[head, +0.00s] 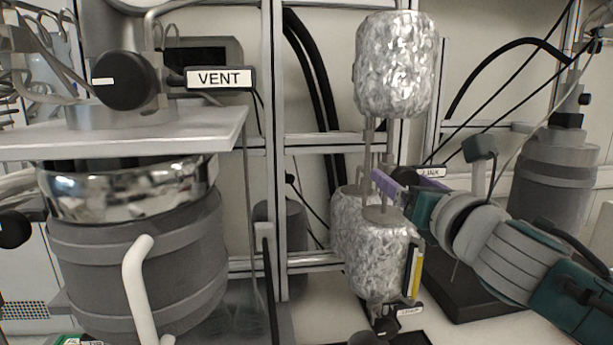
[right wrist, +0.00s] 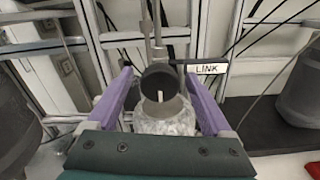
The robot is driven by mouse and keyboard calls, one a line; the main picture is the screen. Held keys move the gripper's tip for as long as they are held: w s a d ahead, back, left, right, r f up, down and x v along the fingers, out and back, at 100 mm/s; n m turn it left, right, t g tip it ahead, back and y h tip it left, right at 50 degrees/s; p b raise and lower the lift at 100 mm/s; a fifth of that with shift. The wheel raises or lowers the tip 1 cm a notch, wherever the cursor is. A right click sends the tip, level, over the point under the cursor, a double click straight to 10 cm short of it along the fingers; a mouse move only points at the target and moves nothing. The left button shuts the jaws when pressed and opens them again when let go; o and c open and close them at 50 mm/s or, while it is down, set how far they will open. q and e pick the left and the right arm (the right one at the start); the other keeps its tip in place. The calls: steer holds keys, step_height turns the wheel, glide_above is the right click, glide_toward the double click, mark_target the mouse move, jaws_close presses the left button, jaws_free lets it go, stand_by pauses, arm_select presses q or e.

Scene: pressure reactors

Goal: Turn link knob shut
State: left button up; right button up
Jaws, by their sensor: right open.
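The link knob (right wrist: 158,78) is a round black knob with a small upright white mark low on its face. It stands beside a white LINK label (right wrist: 208,69) in the right wrist view. My left gripper is not in view.
Foil-wrapped vessels stand above (head: 395,65) and below (head: 372,240) the link knob. A large grey reactor (head: 140,265) with a black VENT knob (head: 123,80) is at left. Another grey vessel (head: 553,180) stands at right. Metal frame posts (head: 279,120) and black hoses are behind.

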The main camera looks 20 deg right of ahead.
steer(key=shift+w, duration=0.15)
steer(key=shift+c, duration=0.2)
jaws_close()
stand_by(0.5)
